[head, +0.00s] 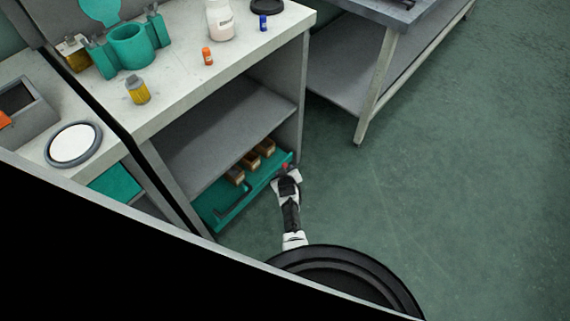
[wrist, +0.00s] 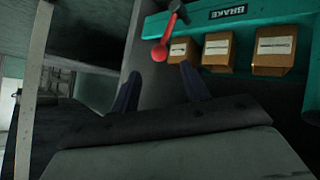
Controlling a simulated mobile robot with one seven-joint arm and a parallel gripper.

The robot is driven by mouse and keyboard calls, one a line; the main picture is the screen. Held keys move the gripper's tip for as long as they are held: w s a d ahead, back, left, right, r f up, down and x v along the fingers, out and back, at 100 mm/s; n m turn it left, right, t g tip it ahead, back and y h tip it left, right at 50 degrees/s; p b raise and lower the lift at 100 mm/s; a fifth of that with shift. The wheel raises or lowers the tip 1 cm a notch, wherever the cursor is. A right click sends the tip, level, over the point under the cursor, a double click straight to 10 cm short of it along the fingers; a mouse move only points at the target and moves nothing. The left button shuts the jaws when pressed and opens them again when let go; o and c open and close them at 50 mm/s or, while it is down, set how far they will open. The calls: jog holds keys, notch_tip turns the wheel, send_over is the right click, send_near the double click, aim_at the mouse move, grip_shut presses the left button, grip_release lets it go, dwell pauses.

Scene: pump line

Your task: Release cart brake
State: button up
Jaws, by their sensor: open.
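The teal cart (head: 225,215) sits low under the grey shelf of the workbench. In the wrist view its teal edge (wrist: 290,30) carries a dark label reading BRAKE (wrist: 231,14). The brake lever (wrist: 172,22) has a red ball knob (wrist: 158,53) and stands left of the label. The knob also shows small and red in the head view (head: 285,166), at the cart's right end. My gripper (wrist: 158,72) is open and empty. Its two fingers are spread below the knob in the wrist view, one to each side; whether they touch it I cannot tell.
Several brown boxes (head: 251,160) stand on the cart near the lever. Another table (head: 350,80) stands at the upper right. The green floor (head: 450,200) to the right is clear.

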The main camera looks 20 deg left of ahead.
jog(key=shift+p+v, duration=2.35)
jog(key=shift+v, duration=0.4)
